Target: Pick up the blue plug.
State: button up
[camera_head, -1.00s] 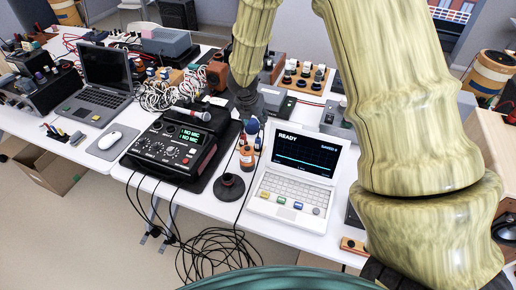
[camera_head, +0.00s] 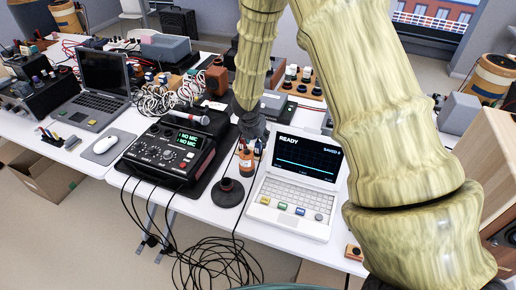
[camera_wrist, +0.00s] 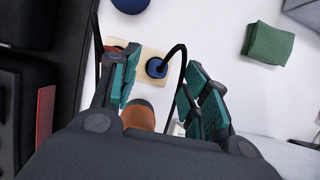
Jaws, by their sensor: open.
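A round blue plug (camera_wrist: 157,68) with a black cable sits on a small wooden board (camera_wrist: 151,52) in the wrist view. It lies beyond and between the fingers of my gripper (camera_wrist: 162,72), which is open and not visibly holding anything. An orange bottle (camera_wrist: 139,115) shows nearer, low between the fingers. In the head view my gripper (camera_head: 251,124) is a dark shape at the table's middle, just above the orange bottle (camera_head: 246,160). I cannot make out the plug clearly there.
A dark mixer-like unit (camera_head: 171,152) stands left of the bottle, and a white laptop-like device (camera_head: 292,195) stands right. A round black stand (camera_head: 228,191) is in front. In the wrist view, a green block (camera_wrist: 268,43) lies right and another blue round thing (camera_wrist: 130,4) at the top.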

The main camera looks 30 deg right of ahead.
aim_at(257, 143)
jog(key=shift+a+x, duration=0.15)
jog(key=shift+x, duration=1.15)
jog(key=shift+a+x, duration=0.1)
jog(key=shift+x, duration=1.2)
jog(key=shift+s+f, duration=0.15)
jog(key=c, duration=1)
